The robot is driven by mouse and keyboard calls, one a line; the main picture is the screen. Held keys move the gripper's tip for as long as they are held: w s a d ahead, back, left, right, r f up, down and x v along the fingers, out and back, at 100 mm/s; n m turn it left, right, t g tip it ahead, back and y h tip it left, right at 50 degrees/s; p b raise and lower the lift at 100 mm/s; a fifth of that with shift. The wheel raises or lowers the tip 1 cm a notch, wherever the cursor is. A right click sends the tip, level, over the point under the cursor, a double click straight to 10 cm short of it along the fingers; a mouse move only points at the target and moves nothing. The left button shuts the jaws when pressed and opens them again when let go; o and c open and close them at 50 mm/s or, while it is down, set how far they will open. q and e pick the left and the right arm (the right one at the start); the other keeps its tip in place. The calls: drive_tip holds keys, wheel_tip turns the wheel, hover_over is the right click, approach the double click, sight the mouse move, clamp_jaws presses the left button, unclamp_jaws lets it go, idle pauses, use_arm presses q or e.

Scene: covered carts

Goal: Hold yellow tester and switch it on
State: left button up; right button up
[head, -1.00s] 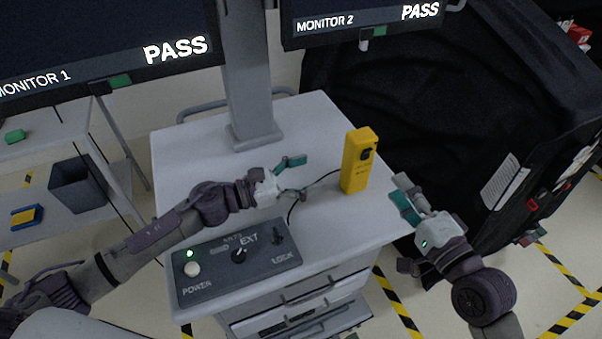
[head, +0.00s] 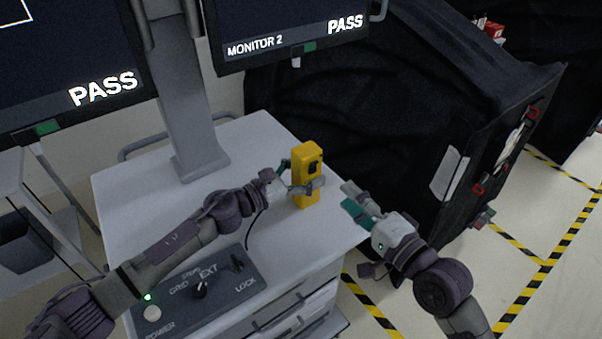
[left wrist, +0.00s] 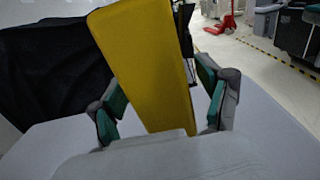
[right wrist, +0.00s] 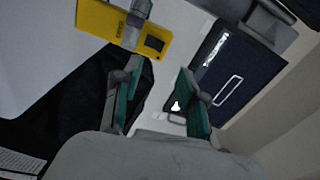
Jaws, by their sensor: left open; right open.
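The yellow tester (head: 306,170) stands upright on the white cart top (head: 130,190), with a dark switch area on its upper face and a black cable running from it. My left gripper (head: 302,178) is open around the tester, one finger on each side. In the left wrist view the yellow body (left wrist: 145,70) stands between the two teal-padded fingers (left wrist: 160,108), with gaps visible beside it. My right gripper (head: 352,202) is open and empty, right of the tester and apart from it. In the right wrist view the tester (right wrist: 97,22) lies beyond the open fingers (right wrist: 158,85).
A control panel (head: 222,290) with knobs and a lit green lamp sits at the cart's front. Monitor 1 (head: 60,60) and monitor 2 (head: 290,25) show PASS above. A black-covered cart (head: 400,90) stands at the right. Free cart surface lies left of the tester.

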use_arm(q)
drive_tip(key=c, duration=1.4)
use_arm(e)
drive_tip(key=shift+c, duration=0.2)
drive_tip(key=shift+w+f, duration=0.15)
drive_tip(key=shift+w, duration=0.05)
drive_tip(key=c, duration=0.5)
drive_tip(key=shift+w+a+f+t, duration=0.2)
drive_tip(key=shift+w+t, duration=0.1)
drive_tip(key=shift+w, duration=0.05)
clamp_jaws()
drive_tip(key=f+t, duration=0.1)
drive_tip(key=f+m+t+y, duration=0.1)
drive_tip(key=f, duration=0.1)
drive_tip(key=w+f+t+y, duration=0.1)
drive_tip(key=t, duration=0.1)
drive_tip(key=shift+a+f+m, duration=0.3)
drive_tip(key=shift+f+m, duration=0.1)
drive_tip(key=shift+s+d+f+t+y, duration=0.25)
drive_tip(key=shift+s+f+y, duration=0.3)
drive_tip(key=shift+y, duration=0.35)
